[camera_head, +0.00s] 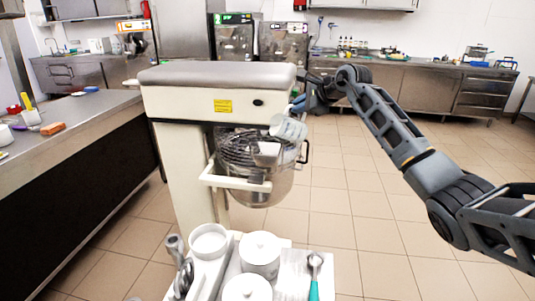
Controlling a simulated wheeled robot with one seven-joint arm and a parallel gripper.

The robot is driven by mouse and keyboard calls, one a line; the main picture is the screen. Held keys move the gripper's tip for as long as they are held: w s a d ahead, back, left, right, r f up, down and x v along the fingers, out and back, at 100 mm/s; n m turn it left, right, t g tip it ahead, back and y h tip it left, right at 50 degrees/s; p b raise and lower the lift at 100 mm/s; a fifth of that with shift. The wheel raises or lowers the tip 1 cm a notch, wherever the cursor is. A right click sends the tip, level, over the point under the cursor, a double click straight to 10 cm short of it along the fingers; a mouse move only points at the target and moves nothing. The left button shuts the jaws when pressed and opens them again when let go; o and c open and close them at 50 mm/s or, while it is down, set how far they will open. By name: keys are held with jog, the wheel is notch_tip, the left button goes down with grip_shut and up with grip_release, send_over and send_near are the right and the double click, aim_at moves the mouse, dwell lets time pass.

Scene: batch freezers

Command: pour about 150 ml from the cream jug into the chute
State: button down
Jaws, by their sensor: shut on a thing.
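The cream jug (289,128) is a pale, whitish vessel above the right side of the mixer bowl (255,190). It looks tilted, its lower left side close to the chute. My gripper (299,106) is shut on the jug at its upper right; the fingers are small and partly hidden. The chute (267,149) is a small light-grey piece on the wire guard (240,150) over the bowl. The jug is above and right of the chute; I cannot tell if they touch. No stream of cream is clearly visible, and the jug's inside is hidden.
The mixer head (215,74) overhangs the bowl just left of the jug. A white trolley (299,268) in front carries lidded pots (260,252), an open white bowl (208,242) and a green-handled scoop (314,280). A counter (70,120) stands left. The floor on the right is clear.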

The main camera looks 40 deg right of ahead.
jog(key=shift+r, duration=1.05)
jog(key=shift+s+d+f+m+t+y+b, duration=0.3)
jog(key=shift+d+m+y+b, duration=0.1)
jog(key=shift+d+b, duration=0.25)
jog(key=shift+s+d+f+m+t+y+b, duration=0.1)
jog(key=shift+d+f+m+t+y+b, duration=0.15)
jog(key=shift+m+t+b, duration=0.35)
jog(key=shift+d+f+b, duration=0.15)
jog(key=shift+b, duration=0.3)
jog(key=s+d+f+m+t+y+b, duration=0.1)
jog(key=d+f+m+t+b, duration=0.1)
jog(key=f+b, duration=0.5)
jog(key=s+d+f+m+t+y+b, duration=0.2)
jog(key=d+f+m+b, duration=0.2)
jog(key=f+b, duration=0.4)
jog(key=d+b, duration=0.1)
jog(key=b, duration=0.5)
jog(key=shift+s+d+f, duration=0.15)
jog(key=shift+d+f, duration=0.15)
jog(key=shift+d, duration=0.1)
